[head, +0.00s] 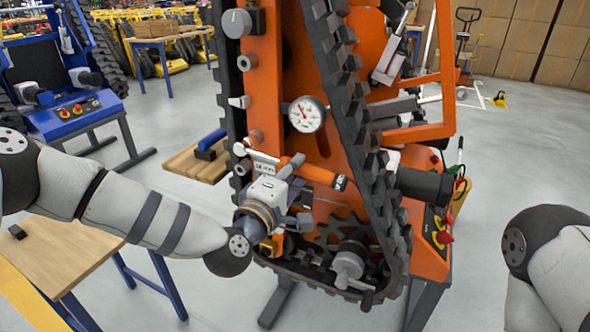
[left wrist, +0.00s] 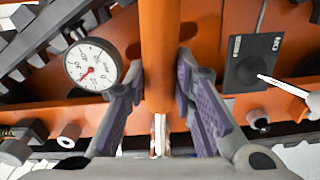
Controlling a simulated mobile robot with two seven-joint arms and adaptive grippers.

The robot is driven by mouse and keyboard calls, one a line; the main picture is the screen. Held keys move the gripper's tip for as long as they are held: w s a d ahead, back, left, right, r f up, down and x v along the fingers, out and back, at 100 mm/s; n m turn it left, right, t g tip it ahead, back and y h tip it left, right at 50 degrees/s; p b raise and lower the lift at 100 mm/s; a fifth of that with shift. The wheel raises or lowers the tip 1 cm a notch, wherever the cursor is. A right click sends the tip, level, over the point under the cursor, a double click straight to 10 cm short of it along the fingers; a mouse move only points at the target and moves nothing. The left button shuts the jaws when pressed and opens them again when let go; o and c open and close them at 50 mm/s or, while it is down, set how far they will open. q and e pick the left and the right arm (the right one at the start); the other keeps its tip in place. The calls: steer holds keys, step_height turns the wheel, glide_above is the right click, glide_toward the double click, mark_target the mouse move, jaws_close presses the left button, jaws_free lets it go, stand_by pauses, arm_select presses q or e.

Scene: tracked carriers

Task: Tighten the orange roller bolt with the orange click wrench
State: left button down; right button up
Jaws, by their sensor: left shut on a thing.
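The orange click wrench (head: 318,175) lies across the front of the orange carrier in the head view, below the dial gauge, with a dark end at its right. In the left wrist view its orange shaft (left wrist: 158,45) runs upright between my fingers. My left gripper (left wrist: 158,78) is shut on it; it also shows in the head view (head: 290,181). Several grey rollers (head: 246,62) sit along the left track. I cannot single out the orange roller bolt; my gripper and forearm cover part of that side. My right gripper is out of view.
The orange tracked carrier (head: 300,60) stands close in front, with a dial gauge (head: 306,115), a black right-hand track (head: 350,110) and a sprocket (head: 340,232) below. A wooden table (head: 65,265) is at lower left. A blue carrier (head: 75,115) stands behind. Grey floor is free at right.

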arm_select(q)
steer(key=shift+a+f+m, duration=0.1)
steer(key=shift+f+m, duration=0.5)
steer(key=shift+f, duration=0.1)
steer(key=shift+w+a+f+m, duration=0.15)
steer(key=shift+a+f+m, duration=0.05)
steer(key=shift+f+m, duration=0.3)
steer(key=shift+f, duration=0.1)
steer(key=shift+a+f+m, duration=0.2)
steer(key=shift+f+m, duration=0.35)
steer(key=shift+m, duration=0.05)
steer(key=shift+w+a+f+m+b, duration=0.15)
steer(key=shift+a+f+m+b, duration=0.15)
steer(key=shift+f+m, duration=0.3)
